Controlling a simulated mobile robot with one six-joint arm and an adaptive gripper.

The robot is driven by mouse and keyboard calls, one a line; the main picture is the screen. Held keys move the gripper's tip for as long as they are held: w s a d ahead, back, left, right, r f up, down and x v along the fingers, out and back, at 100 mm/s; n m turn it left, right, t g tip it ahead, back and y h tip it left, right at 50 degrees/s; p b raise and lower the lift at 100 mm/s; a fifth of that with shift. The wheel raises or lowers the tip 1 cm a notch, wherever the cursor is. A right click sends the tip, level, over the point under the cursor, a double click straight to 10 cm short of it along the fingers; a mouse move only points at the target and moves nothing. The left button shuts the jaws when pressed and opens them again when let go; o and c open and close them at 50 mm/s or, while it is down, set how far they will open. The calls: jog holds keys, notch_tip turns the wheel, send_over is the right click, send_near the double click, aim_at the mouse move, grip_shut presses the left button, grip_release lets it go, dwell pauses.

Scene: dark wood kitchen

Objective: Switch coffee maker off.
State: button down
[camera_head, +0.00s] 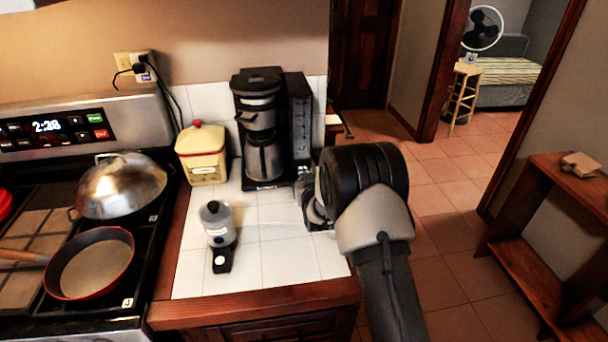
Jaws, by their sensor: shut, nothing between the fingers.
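The coffee maker (262,92) is black and stands upright at the back of the white tiled counter, against the wall. A steel carafe (263,158) sits in it under the brew head. Its right side is a dark panel, and I cannot make out a switch or an indicator light. My gripper (303,200) is shut and empty, just in front and to the right of the coffee maker's base, low over the counter. My arm hides part of the gripper and the counter's right edge. I cannot tell whether the gripper touches the coffee maker.
A small grinder-like device (217,225) stands on the counter left of my gripper. A cream canister (203,155) is left of the coffee maker. The stove (20,245) holds a pan (92,268) and a domed lid (122,188). Open tiled floor (450,225) lies to the right.

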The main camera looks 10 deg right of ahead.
aim_at(302, 161)
jog(key=r, duration=0.1)
jog(key=w+r, duration=0.1)
jog(key=r, duration=0.1)
jog(key=shift+w+r+p, duration=0.1)
jog(key=shift+w+p, duration=0.05)
jog(key=shift+p, duration=0.2)
jog(key=r+p+v, duration=0.1)
jog(key=p+v, duration=0.1)
jog(key=v, duration=0.8)
jog(key=shift+w, duration=0.2)
jog(key=shift+r, duration=0.1)
jog(key=s+r+g, duration=0.5)
jog(key=s+r, duration=0.8)
jog(key=s, duration=0.4)
jog(key=s+g, duration=0.5)
jog(key=s, duration=2.3)
jog(key=shift+d+r, duration=0.3)
jog(key=shift+d, duration=0.1)
